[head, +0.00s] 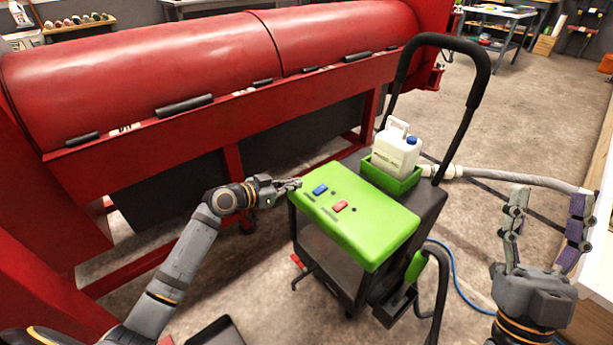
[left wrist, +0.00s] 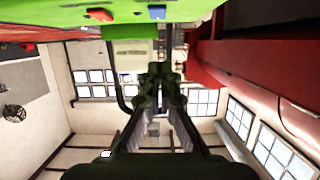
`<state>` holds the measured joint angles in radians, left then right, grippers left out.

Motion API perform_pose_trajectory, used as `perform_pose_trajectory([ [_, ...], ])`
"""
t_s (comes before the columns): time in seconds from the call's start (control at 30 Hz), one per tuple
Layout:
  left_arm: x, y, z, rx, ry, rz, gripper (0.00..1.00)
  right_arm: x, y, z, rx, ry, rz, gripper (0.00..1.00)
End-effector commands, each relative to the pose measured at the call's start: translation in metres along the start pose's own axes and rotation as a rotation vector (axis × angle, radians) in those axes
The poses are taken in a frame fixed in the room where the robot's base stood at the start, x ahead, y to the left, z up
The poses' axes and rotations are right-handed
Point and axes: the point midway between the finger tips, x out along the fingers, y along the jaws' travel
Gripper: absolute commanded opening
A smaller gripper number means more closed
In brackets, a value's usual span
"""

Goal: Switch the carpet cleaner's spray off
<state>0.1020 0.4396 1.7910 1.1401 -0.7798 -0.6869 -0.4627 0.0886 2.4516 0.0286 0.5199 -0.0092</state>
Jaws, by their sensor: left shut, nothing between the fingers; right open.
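The carpet cleaner has a green top panel (head: 375,232) with a blue rocker switch (head: 320,189) and a red rocker switch (head: 340,206), each beside a small dark dot. Labels by the switches are too small to read. My left gripper (head: 297,184) is shut and empty at the panel's left edge, a little left of the blue switch. In the left wrist view, the shut fingers (left wrist: 158,75) are below the blue switch (left wrist: 157,12) in the picture; the red switch (left wrist: 100,14) is further left. I cannot tell whether they touch the panel. My right gripper (head: 545,220) is open and empty, right of the machine.
A white jug (head: 396,152) with a blue cap stands in a green holder behind the panel. The black push handle (head: 470,50) rises behind it. A large red drum machine (head: 190,70) stands close on the left. A grey hose (head: 510,180) runs right.

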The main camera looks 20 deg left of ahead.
Motion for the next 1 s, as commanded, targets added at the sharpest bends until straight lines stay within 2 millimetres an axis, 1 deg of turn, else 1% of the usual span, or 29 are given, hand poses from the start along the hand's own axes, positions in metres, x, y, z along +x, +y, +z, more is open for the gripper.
perform_pose_trajectory([
  [0.03, -0.010, 0.000, 0.002, 0.003, -0.006, 0.000, 0.00, 0.003, 0.000, -0.002, 0.000, 0.000, 0.000, 0.57],
  [0.1, -0.020, 0.000, 0.005, 0.003, -0.005, -0.001, 0.00, 0.004, 0.000, -0.003, 0.000, 0.000, 0.000, 0.57],
  [0.23, -0.031, 0.000, 0.007, 0.001, -0.002, 0.001, 0.00, 0.005, 0.000, -0.004, 0.000, 0.000, 0.000, 0.57],
  [0.37, -0.034, 0.001, 0.007, 0.000, 0.001, 0.001, 0.00, 0.005, 0.000, -0.004, 0.000, 0.000, 0.000, 0.57],
  [0.77, -0.034, 0.001, 0.007, -0.001, 0.001, 0.001, 0.00, 0.005, 0.000, -0.004, 0.000, 0.000, 0.000, 0.57],
  [0.8, -0.034, 0.002, 0.010, -0.003, -0.003, 0.002, 0.00, 0.004, 0.000, -0.001, 0.001, -0.010, 0.000, 0.57],
  [0.87, -0.034, 0.009, 0.020, -0.015, -0.022, 0.005, 0.00, 0.001, 0.001, 0.011, 0.003, -0.059, 0.002, 0.57],
  [0.97, -0.035, 0.035, 0.059, -0.056, -0.098, 0.009, 0.00, -0.019, 0.001, 0.059, 0.017, -0.263, 0.010, 0.57],
  [1.0, -0.037, 0.049, 0.081, -0.082, -0.142, 0.007, 0.00, -0.035, 0.001, 0.086, 0.025, -0.383, 0.014, 0.57],
])
